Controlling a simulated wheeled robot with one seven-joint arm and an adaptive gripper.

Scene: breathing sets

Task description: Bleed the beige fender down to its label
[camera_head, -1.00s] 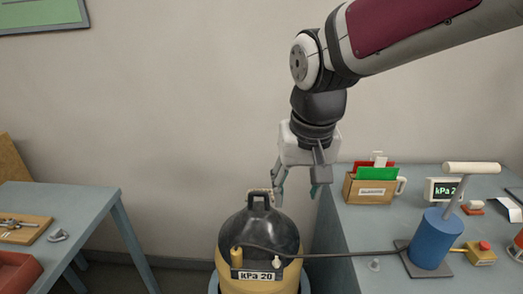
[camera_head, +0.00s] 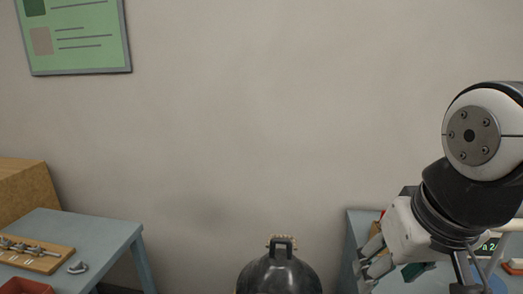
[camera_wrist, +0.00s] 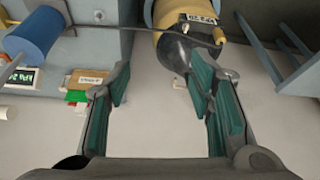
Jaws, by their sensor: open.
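The beige fender (camera_wrist: 172,12) shows in the wrist view, its body cut off by the top edge. Its black top (camera_head: 279,276) with a carrying handle stands at the bottom of the head view, where the beige body and label are out of frame. In the wrist view the "kPa 20" label (camera_wrist: 200,18) is partly seen, and a black hose (camera_wrist: 120,27) runs to the fender's yellow valve (camera_wrist: 221,33). My gripper (camera_wrist: 160,88) is open and empty. In the head view it is right of the fender, over the right bench, apart from it.
The right bench (camera_head: 356,222) holds a blue pump (camera_wrist: 32,38), a kPa display (camera_wrist: 20,78) and a card box (camera_wrist: 90,78). The left table (camera_head: 95,235) carries a wooden board with metal parts (camera_head: 35,252) and a red tray (camera_head: 25,286). Between them is floor.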

